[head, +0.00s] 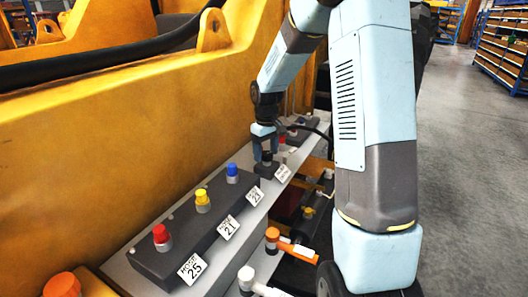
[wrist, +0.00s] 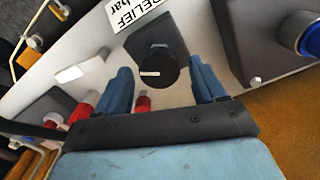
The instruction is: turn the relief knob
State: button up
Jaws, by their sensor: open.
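The relief knob (wrist: 156,66) is a black round knob with a white pointer line, on a dark square block (wrist: 139,37). The pointer line lies about level in the wrist view. My gripper (wrist: 163,80) is open, with one blue finger on each side of the knob. Gaps show between the fingers and the knob in that view; I cannot tell how deep the fingers reach. A white label reading "RELIEF bar" (wrist: 138,12) is beside the block. In the head view my gripper (head: 266,153) is over the knob, which it largely hides.
A dark block (head: 185,240) with red (head: 162,236), yellow (head: 202,200) and blue (head: 233,172) caps lies on the grey panel. Orange (head: 290,247) and white (head: 255,284) handles stick out at its front. A yellow machine wall (head: 140,150) rises behind.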

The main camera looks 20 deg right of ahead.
aim_at(266, 153)
jog(key=shift+r, duration=0.1)
notch_tip(266, 153, up, 14)
jog(key=shift+f, duration=0.25)
dwell(0.5)
jog(key=s+r+m+t, duration=0.1)
jog(key=s+r, duration=0.3)
jog(key=s, duration=0.4)
jog(key=s+r+m+t, duration=0.15)
jog(key=s+r, duration=0.25)
jog(key=s, duration=0.4)
jog(key=s+m+t, duration=0.2)
jog(key=s+t, duration=0.1)
jog(key=s, duration=1.2)
jog(key=shift+s+f, duration=0.2)
jog(key=shift+s, duration=0.2)
jog(key=shift+a+m, duration=0.1)
jog(key=shift+m, duration=0.15)
